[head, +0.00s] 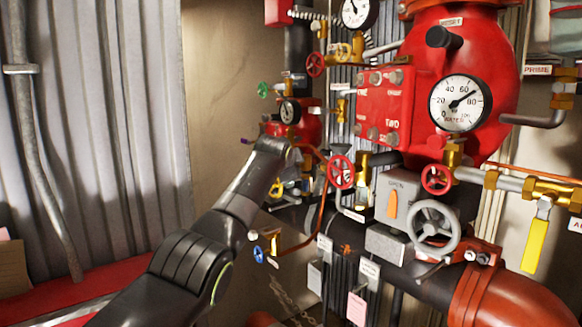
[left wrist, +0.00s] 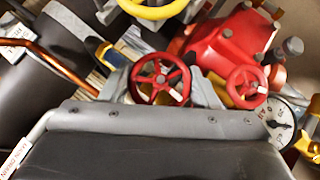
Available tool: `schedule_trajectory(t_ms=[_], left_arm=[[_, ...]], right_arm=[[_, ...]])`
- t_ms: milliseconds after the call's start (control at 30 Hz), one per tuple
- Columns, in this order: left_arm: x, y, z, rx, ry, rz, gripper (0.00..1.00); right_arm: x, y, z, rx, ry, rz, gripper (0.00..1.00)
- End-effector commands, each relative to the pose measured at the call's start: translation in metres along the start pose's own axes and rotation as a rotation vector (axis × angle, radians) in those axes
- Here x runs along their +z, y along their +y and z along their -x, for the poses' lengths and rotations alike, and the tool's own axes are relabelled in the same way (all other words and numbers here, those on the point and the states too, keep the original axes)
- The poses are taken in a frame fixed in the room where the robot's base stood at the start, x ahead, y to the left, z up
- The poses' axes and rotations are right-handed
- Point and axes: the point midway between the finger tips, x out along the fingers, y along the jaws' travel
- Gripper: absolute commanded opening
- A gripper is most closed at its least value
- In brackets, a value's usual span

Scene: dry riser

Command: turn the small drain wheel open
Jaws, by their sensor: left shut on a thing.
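My left arm comes in from the lower left in the head view and reaches the pipework. Its gripper is hidden there behind the arm. In the left wrist view a red spoked handwheel (left wrist: 160,82) lies just beyond the dark gripper housing, between grey parts that look like the fingers of my left gripper (left wrist: 162,92). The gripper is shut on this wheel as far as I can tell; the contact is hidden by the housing. I cannot read a drain label on it. My right gripper is in neither view.
Close by in the left wrist view are a second red wheel (left wrist: 247,86), a yellow wheel (left wrist: 155,8) and a gauge (left wrist: 281,124). In the head view a red wheel (head: 341,171), a blue wheel (head: 258,254) and a large grey wheel (head: 434,226) stand among crowded pipes.

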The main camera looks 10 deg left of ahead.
Motion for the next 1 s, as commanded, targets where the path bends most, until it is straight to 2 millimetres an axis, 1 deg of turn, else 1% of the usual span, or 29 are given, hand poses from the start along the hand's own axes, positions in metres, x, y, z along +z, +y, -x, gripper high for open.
schedule_trajectory(t_ms=[267,733,767,900,933,1000], left_arm=[[0.0005,0.0009,-0.0004,0.046,-0.002,0.043,0.33],[0.0007,0.0013,-0.0007,0.053,-0.001,0.052,0.33],[0.0007,0.0013,-0.0007,0.053,-0.001,0.052,0.57],[0.0005,0.0011,-0.0006,0.053,-0.001,0.051,0.75],[0.0004,0.0010,-0.0005,0.052,-0.001,0.051,0.77],[0.0003,0.0008,-0.0004,0.052,-0.001,0.051,0.77]], right_arm=[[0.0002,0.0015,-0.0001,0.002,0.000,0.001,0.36],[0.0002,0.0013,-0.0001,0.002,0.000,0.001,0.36],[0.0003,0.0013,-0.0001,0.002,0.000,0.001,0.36],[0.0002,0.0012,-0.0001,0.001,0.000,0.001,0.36],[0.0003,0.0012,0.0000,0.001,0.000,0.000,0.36],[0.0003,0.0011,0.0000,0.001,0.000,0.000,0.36]])
